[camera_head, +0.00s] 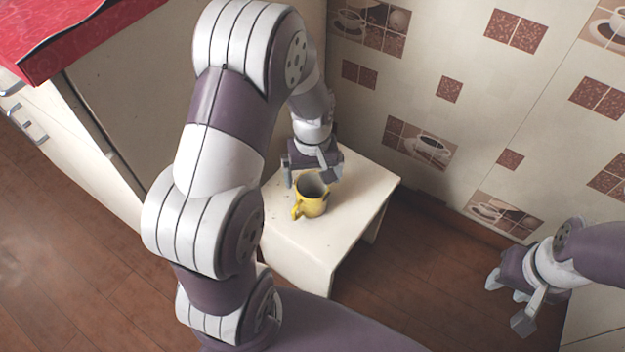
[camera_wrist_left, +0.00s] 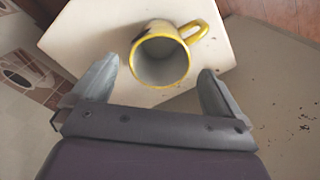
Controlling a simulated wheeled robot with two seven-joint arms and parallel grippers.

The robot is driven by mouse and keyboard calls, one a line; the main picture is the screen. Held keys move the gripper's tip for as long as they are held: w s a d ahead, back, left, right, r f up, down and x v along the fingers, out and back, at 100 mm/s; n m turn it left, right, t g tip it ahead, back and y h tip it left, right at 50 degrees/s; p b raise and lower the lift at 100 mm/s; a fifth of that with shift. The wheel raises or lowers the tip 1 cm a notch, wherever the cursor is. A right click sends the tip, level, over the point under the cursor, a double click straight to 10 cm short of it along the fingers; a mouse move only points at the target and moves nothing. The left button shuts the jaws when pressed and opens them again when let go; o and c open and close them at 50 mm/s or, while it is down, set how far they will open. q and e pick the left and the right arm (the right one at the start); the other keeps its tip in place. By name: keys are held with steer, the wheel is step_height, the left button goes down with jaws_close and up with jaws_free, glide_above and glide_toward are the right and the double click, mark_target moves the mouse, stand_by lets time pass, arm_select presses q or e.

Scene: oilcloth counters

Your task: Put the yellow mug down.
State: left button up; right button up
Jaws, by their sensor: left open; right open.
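The yellow mug (camera_head: 311,203) stands upright on a small white stool (camera_head: 361,193), its pale inside showing from above. In the left wrist view the mug (camera_wrist_left: 160,53) sits just beyond and between the fingertips, its handle to the upper right. My left gripper (camera_head: 309,177) is open at the mug's far side in the head view; its open fingers also show in the left wrist view (camera_wrist_left: 157,75). I cannot tell whether a finger touches the mug. My right gripper (camera_head: 507,304) is open and empty at the lower right, away from the stool.
A cabinet with a red top (camera_head: 75,35) stands to the left of the stool. A tiled wall (camera_head: 455,95) rises behind it. The stool top is otherwise clear. Brown wooden floor (camera_head: 400,265) lies open between the stool and my right gripper.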

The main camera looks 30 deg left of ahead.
arm_select(q)
steer(key=s+d+r+m+t+p, duration=0.1)
steer(key=s+d+r+m, duration=0.4)
steer(key=s+r+m, duration=0.2)
step_height(320, 180, up, 2)
steer(key=shift+s+r, duration=0.15)
steer(key=shift+s, duration=0.75)
